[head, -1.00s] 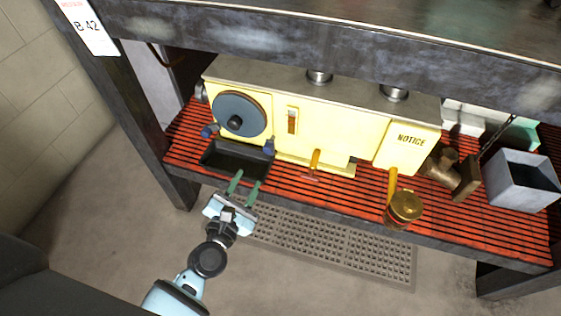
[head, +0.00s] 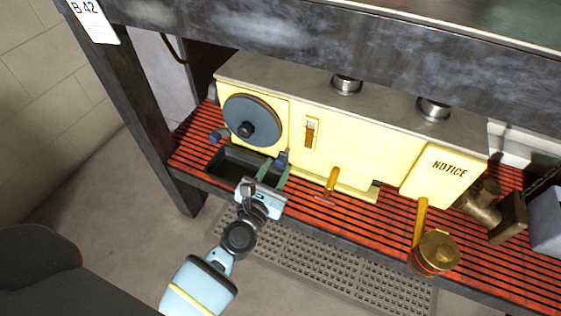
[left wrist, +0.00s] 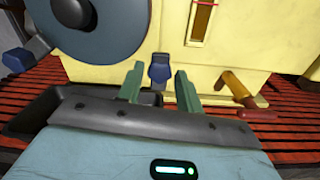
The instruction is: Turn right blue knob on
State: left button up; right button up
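The right blue knob (head: 281,160) sits low on the front of the yellow machine (head: 345,150), right of the large dark disc (head: 253,120). In the left wrist view the knob (left wrist: 159,72) appears between the two green fingertips of my left gripper (left wrist: 160,88). The left gripper (head: 274,172) is open, its fingers pointing at the knob; I cannot tell whether they touch it. A second blue knob (head: 219,135) is at the machine's left side, also seen in the left wrist view (left wrist: 20,58). My right gripper is not in view.
A black tray (head: 225,166) lies on the red slatted shelf (head: 190,150) just left of the gripper. An orange handle (head: 332,180) and a brass-lidded jar (head: 435,252) are to the right. A dark beam (head: 330,45) crosses above the machine.

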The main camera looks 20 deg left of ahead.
aim_at(284, 160)
pick_arm(q)
jog(key=w, duration=0.2)
jog(key=shift+w, duration=0.5)
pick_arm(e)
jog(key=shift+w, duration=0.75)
